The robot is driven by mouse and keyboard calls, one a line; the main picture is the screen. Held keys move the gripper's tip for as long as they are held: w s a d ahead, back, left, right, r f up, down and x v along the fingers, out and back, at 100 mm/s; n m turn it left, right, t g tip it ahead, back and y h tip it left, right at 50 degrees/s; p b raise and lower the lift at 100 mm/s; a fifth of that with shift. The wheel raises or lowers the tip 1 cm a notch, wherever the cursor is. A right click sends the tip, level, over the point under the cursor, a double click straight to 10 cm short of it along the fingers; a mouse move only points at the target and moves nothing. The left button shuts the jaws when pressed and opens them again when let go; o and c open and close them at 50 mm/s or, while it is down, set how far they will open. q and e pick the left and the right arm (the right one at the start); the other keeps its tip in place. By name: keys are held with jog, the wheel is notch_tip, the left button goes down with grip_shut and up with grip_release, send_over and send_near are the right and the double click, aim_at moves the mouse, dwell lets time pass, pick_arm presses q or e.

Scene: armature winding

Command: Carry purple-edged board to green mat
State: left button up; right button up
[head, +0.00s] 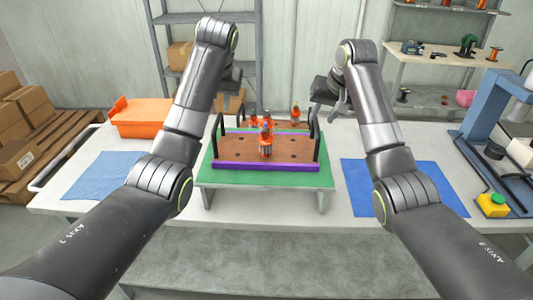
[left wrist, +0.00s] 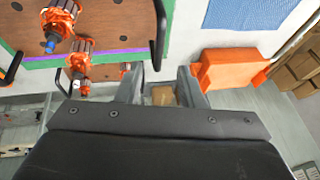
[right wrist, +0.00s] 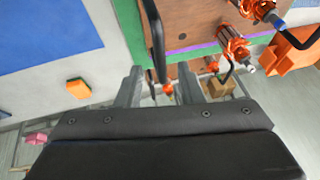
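The purple-edged board (head: 232,166) is brown with a black handle at each end. It lies flat on the green mat (head: 210,178), which covers a low raised stand on the table. An orange and silver armature (head: 265,147) stands on the board. My left gripper (head: 234,80) is open and empty, above and behind the board's left handle (head: 215,135); the handle also shows in the left wrist view (left wrist: 160,35). My right gripper (head: 330,92) is open and empty, above and behind the right handle (head: 316,138). In the right wrist view, that handle (right wrist: 155,40) lies just beyond the fingers.
Another brown surface with orange armatures (head: 295,113) lies behind the board. Blue mats (head: 105,175) (head: 352,187) lie on both sides of the stand.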

jog(key=shift+v, duration=2.15)
pick_arm(q)
jog(key=o, duration=0.6)
pick_arm(e)
jog(key=o, duration=0.6)
pick_arm(q)
jog(key=shift+p+v, duration=3)
jog(key=shift+p, duration=2.15)
pick_arm(e)
jog(key=shift+r, duration=5.15)
